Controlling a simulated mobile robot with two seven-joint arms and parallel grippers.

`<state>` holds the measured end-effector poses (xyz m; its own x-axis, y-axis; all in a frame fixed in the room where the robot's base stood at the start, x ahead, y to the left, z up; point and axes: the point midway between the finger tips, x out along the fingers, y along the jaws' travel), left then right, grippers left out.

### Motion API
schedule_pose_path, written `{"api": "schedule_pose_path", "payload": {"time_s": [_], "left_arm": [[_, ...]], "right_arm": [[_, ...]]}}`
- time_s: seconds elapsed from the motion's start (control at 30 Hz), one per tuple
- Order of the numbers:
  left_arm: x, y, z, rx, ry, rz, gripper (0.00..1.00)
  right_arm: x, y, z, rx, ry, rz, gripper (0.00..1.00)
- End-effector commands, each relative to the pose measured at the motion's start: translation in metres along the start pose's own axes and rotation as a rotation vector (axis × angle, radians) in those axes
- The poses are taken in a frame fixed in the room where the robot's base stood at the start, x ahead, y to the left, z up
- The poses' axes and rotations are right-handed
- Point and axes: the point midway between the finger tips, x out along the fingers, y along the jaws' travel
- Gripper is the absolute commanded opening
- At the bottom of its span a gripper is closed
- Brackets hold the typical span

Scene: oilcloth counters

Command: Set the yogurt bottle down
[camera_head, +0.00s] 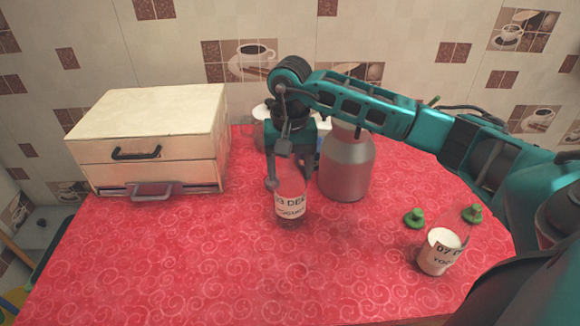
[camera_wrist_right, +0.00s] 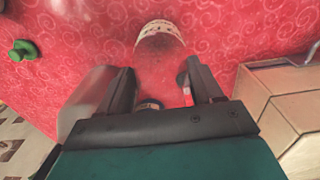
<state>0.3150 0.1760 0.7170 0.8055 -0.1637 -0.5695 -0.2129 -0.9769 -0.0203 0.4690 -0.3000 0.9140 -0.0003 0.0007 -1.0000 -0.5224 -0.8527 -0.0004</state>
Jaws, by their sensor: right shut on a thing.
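A clear yogurt bottle (camera_head: 290,207) with a white label reading "03 DEC" is upright in my right gripper (camera_head: 287,172), over the middle of the red counter. The right wrist view shows the bottle's label (camera_wrist_right: 160,32) beyond the fingers (camera_wrist_right: 158,82), which are shut on its upper part. I cannot tell whether its base touches the cloth. A second yogurt bottle (camera_head: 440,252), labelled "07 D…", stands apart at the right. My left gripper is not in view.
A grey metal canister (camera_head: 346,165) stands close to the right of the held bottle. A cream drawer box (camera_head: 150,135) is at the back left. Two small green things (camera_head: 413,218) lie at the right. The red counter's (camera_head: 190,265) front left is clear.

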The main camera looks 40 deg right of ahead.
Motion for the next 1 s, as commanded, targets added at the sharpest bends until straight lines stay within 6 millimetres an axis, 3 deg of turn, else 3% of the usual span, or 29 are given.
{"api": "schedule_pose_path", "payload": {"time_s": [0.27,0.3,0.5,0.57,0.83,1.0], "left_arm": [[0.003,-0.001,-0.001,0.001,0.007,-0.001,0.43],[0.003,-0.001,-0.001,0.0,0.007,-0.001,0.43],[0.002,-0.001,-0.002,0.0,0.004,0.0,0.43],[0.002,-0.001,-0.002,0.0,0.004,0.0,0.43],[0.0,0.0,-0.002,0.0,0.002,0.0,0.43],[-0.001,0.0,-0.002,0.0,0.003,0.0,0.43]], "right_arm": [[0.001,0.0,-0.001,0.0,0.002,-0.002,0.0],[0.002,0.0,0.0,0.0,0.001,-0.001,0.67],[0.001,0.0,0.0,0.0,0.001,-0.001,0.86],[0.001,0.0,0.0,0.0,0.001,-0.001,0.91],[-0.001,0.0,0.0,0.0,0.0,-0.001,0.91],[-0.02,-0.001,-0.001,0.0,0.004,-0.003,0.91]]}}
